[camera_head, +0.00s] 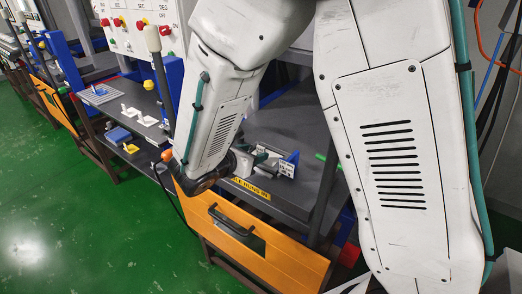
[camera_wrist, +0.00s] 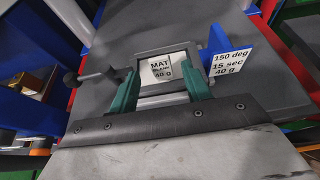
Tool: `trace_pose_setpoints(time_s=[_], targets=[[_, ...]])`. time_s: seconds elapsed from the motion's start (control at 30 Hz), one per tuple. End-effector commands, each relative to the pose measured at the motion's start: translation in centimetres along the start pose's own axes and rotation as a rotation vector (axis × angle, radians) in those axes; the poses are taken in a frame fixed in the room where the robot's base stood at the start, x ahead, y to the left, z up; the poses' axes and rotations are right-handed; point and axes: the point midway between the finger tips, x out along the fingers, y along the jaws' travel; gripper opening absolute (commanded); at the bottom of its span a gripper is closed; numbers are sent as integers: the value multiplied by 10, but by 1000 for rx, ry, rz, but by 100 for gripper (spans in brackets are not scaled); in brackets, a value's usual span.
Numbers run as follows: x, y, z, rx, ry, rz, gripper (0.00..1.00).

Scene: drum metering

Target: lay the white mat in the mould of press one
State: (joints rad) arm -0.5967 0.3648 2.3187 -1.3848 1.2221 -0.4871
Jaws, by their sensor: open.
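The white mat (camera_wrist: 172,66), marked "MAT" and "40 g", lies flat inside the dark grey frame of the mould (camera_wrist: 140,60) in the wrist view. My gripper (camera_wrist: 162,88) is open. Its two green fingers stand apart at the near left and near right of the mat, with the mat showing between and beyond their tips. I see no finger closed on it. In the head view my gripper (camera_head: 254,160) is over the dark press table, partly hidden by my arm, and the mat cannot be made out there.
A blue plate with a white label (camera_wrist: 231,60) reading "150 deg, 15 sec, 40 g" stands right of the mould. A dark handle (camera_wrist: 78,78) sticks out at its left. Orange drawer fronts (camera_head: 245,240) line the table's front. Another bench (camera_head: 130,120) with small parts lies to the left.

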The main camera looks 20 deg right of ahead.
Motion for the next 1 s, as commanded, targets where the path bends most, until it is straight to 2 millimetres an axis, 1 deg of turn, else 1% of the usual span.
trace_pose_setpoints(time_s=[0.03, 0.1, 0.2, 0.33, 0.5, 1.0], targets=[[-13, 1, 0, 2, -1, 6, 48], [-26, 1, 0, 1, 0, 5, 48], [-41, 1, 0, 1, -1, 3, 48], [-53, 0, 0, 2, 0, 1, 48], [-57, 0, 0, 1, -1, 0, 48], [-57, 0, 0, 1, -1, 0, 48]])
